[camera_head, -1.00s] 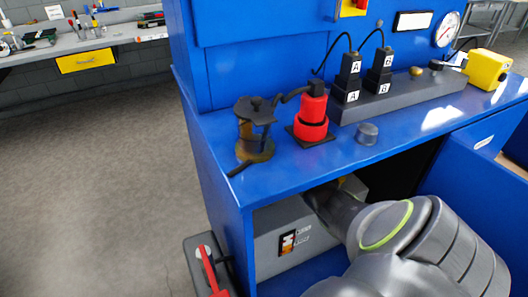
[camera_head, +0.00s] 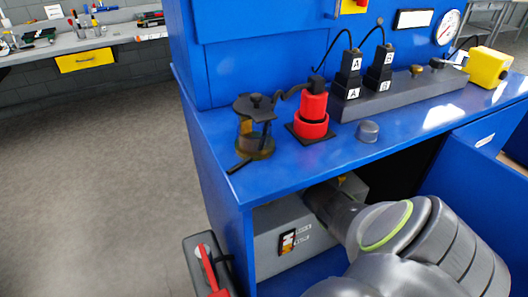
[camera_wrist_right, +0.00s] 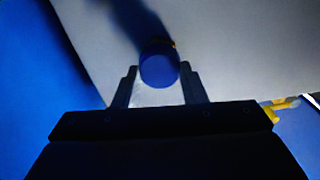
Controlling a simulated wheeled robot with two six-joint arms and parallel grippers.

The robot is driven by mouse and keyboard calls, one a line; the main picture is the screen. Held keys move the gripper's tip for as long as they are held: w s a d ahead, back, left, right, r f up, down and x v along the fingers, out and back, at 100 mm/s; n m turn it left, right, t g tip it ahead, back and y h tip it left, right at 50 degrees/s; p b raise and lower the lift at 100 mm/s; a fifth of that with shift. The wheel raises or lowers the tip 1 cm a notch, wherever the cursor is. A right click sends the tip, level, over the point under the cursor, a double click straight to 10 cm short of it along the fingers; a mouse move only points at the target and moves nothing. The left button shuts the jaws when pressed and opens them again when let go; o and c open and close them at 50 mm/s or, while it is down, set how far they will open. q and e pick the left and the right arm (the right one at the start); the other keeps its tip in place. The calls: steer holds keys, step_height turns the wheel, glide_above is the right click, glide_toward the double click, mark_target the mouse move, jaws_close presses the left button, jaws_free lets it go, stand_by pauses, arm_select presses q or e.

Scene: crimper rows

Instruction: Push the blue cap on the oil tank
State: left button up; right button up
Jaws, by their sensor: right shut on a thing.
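The oil tank (camera_head: 275,218) is a grey box with a label, on the lower shelf under the blue bench in the head view. Its pale grey top (camera_wrist_right: 235,45) fills much of the right wrist view. The round, dark blue cap (camera_wrist_right: 159,62) stands on that top, with a dark shadow beyond it. My right gripper (camera_wrist_right: 159,88) has a finger on either side of the cap and is shut on it. In the head view my right arm reaches in under the bench, and its gripper is hidden. My left gripper is not in view.
On the blue bench top (camera_head: 295,180) stand a red cylinder (camera_head: 312,115), a dark jar-like pot (camera_head: 255,130), a small grey knob (camera_head: 368,131) and a yellow box (camera_head: 487,67). The bench edge lies above my arm. Open floor (camera_head: 100,190) is at the left.

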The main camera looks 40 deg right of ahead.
steer(key=shift+f+b, duration=0.3)
steer(key=shift+f, duration=0.4)
steer(key=o, duration=1)
step_height(320, 180, up, 8)
steer(key=shift+f, duration=0.2)
steer(key=shift+f, duration=0.1)
